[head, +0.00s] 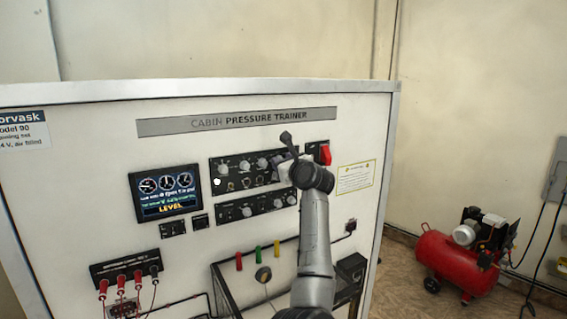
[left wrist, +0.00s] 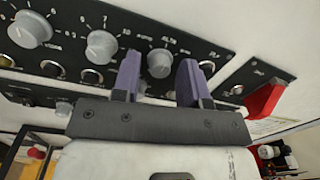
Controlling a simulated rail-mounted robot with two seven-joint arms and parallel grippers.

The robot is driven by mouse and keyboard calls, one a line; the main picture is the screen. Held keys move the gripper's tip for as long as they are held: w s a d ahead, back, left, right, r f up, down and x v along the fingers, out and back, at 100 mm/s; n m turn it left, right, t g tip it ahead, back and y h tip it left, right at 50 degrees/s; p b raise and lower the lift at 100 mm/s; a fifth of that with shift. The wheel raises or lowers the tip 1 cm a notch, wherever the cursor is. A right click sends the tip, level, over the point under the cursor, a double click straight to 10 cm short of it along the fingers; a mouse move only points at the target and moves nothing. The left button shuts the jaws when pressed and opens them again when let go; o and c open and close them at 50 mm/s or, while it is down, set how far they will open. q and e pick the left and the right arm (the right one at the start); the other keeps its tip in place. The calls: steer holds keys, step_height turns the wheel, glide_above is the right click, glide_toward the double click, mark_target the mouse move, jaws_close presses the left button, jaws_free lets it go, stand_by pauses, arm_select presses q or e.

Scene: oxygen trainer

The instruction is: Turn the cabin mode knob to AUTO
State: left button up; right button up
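The upper black control panel (head: 232,187) on the white trainer carries a row of grey round knobs. In the left wrist view a grey knob (left wrist: 160,62) shows between the two fingers of my left gripper (left wrist: 160,75), which stand apart with a gap. Whether they touch the knob I cannot tell. Another grey knob (left wrist: 101,46) is to the left of the fingers. In the head view my left gripper (head: 285,150) is at the right end of the upper panel and hides part of it. Lettering is too small to tell which knob is cabin mode. My right gripper is not in view.
A red switch cover (head: 325,154) is just right of the gripper. A lower knob panel (head: 268,203), a lit display (head: 166,193) and coloured connectors lie on the same board. A red compressor (head: 452,262) stands on the floor at right.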

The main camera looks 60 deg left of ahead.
arm_select(q)
jaws_close()
steer(key=shift+n+b, duration=4.3)
steer(key=shift+n, duration=0.7)
steer(key=shift+o, duration=0.8)
jaws_free()
steer(key=shift+d+f, duration=0.1)
steer(key=shift+d, duration=0.05)
